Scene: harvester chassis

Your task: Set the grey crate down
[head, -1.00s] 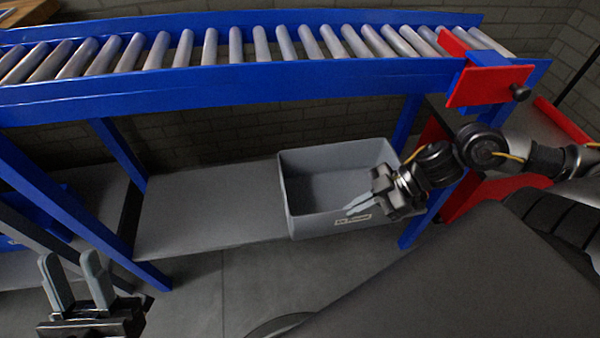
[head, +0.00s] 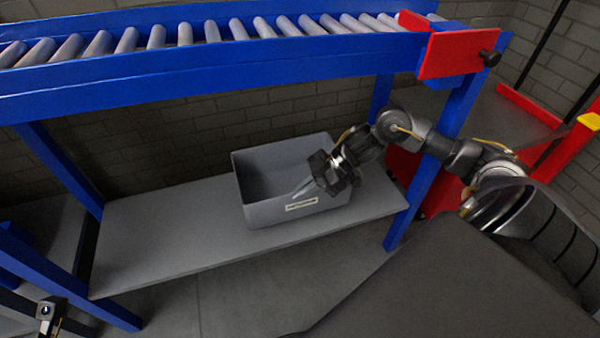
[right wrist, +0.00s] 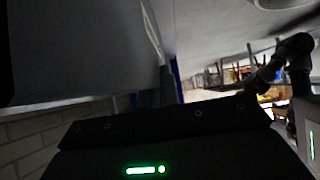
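The grey crate (head: 262,211) is an open-topped box with a pale label on its front. In the head view it is upright on the lower shelf (head: 160,235) under the roller conveyor, with no clear gap beneath it. My right gripper (head: 300,190) is at the crate's front rim, its pale fingers close together and apparently shut on the rim. In the right wrist view a grey wall of the crate (right wrist: 80,50) fills the upper left, very close. Only a small part of my left gripper (head: 45,312) shows at the bottom left; its fingers are hidden.
The blue roller conveyor (head: 200,82) runs above the shelf, with a red plate (head: 455,52) at its right end. A blue leg (head: 432,175) stands right of the crate. The shelf left of the crate is clear. A brick wall (head: 225,135) is behind.

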